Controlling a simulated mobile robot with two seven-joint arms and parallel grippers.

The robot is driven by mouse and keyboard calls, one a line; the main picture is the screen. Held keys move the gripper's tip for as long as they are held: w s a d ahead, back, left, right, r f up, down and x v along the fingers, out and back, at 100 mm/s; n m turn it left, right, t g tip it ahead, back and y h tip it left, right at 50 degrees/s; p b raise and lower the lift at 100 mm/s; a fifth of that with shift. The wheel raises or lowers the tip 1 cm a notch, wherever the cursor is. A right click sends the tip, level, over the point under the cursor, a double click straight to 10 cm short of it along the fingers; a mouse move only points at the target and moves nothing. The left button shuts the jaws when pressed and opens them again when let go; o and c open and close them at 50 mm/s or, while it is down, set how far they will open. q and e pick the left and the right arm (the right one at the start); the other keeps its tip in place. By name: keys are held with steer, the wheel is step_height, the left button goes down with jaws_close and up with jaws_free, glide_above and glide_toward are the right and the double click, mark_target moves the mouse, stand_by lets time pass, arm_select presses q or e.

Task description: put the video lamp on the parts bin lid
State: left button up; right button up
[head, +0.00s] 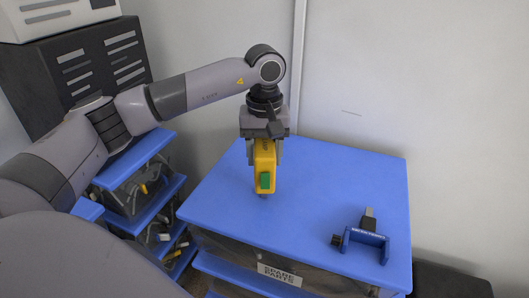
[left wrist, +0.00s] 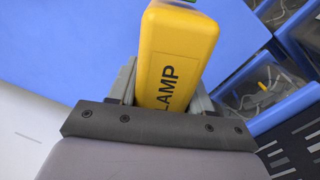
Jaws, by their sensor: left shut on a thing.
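The video lamp is a yellow block with a green patch (head: 264,172). In the left wrist view the lamp (left wrist: 176,60) shows the letters "LAMP" on its side. My left gripper (head: 265,150) points down and is shut on the lamp, with a finger on each side of it. The lamp hangs upright over the blue parts bin lid (head: 225,205), towards its left half. I cannot tell whether its lower end touches the lid. The lid also fills much of the left wrist view (left wrist: 60,45). My right gripper is not in view.
A blue bracket-like tool with a dark knob (head: 366,238) lies on the lid's front right. A "SPARE PARTS" label (head: 280,274) is on the bin front. The lid's middle and back right are clear. A wall stands behind.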

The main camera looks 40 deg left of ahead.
arm_select(q)
steer(key=o, duration=1.3)
steer(key=shift+f, duration=0.1)
step_height(320, 180, up, 12)
steer(key=shift+r+p, duration=0.2)
steer(key=shift+p, duration=0.2)
